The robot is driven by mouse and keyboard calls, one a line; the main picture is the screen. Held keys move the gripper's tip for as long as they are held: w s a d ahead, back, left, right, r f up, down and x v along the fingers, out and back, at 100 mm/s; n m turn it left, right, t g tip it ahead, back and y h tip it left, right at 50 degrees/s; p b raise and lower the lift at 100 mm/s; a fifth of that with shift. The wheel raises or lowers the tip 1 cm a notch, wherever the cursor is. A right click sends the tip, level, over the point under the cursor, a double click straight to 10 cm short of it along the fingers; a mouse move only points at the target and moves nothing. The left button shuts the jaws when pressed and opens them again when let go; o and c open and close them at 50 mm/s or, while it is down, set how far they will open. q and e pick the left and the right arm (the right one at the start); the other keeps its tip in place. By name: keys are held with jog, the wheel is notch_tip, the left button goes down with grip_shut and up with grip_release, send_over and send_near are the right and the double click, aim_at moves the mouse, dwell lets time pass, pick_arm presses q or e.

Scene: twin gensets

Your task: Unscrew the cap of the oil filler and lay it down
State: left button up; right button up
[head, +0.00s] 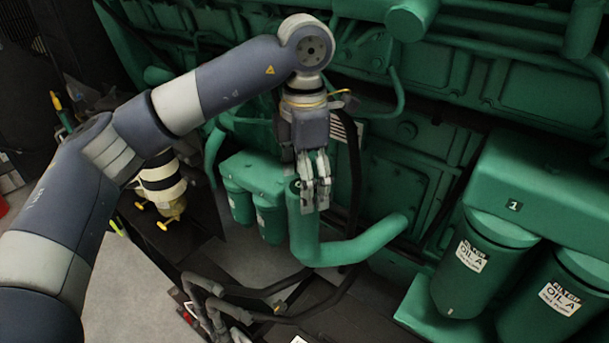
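The oil filler is a thick green pipe (309,238) that rises from an elbow beside the engine, its upper end near the middle of the head view. My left gripper (316,200) points down at the top of this pipe, its fingers in front of the upper end. A small dark green round part (297,186), perhaps the edge of the cap, shows just left of the fingers. The rest of the cap is hidden. I cannot tell whether the fingers touch or hold it. My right gripper is not in view.
The green engine block (400,175) stands close behind the filler. Green oil filters (470,268) hang at the right, and smaller ones (240,203) hang left of the filler. Black hoses (300,300) run below. Bare grey floor (130,285) shows at lower left.

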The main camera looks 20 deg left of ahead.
pick_arm(q)
jog(key=c, duration=1.2)
jog(key=shift+n, duration=0.9)
jog(key=n+b, duration=0.1)
jog(key=n, duration=0.1)
jog(key=shift+r+n, duration=0.15)
jog(key=shift+n, duration=0.25)
jog(key=shift+n, duration=1.2)
jog(key=shift+n+b, duration=0.4)
jog(key=shift+n, duration=0.7)
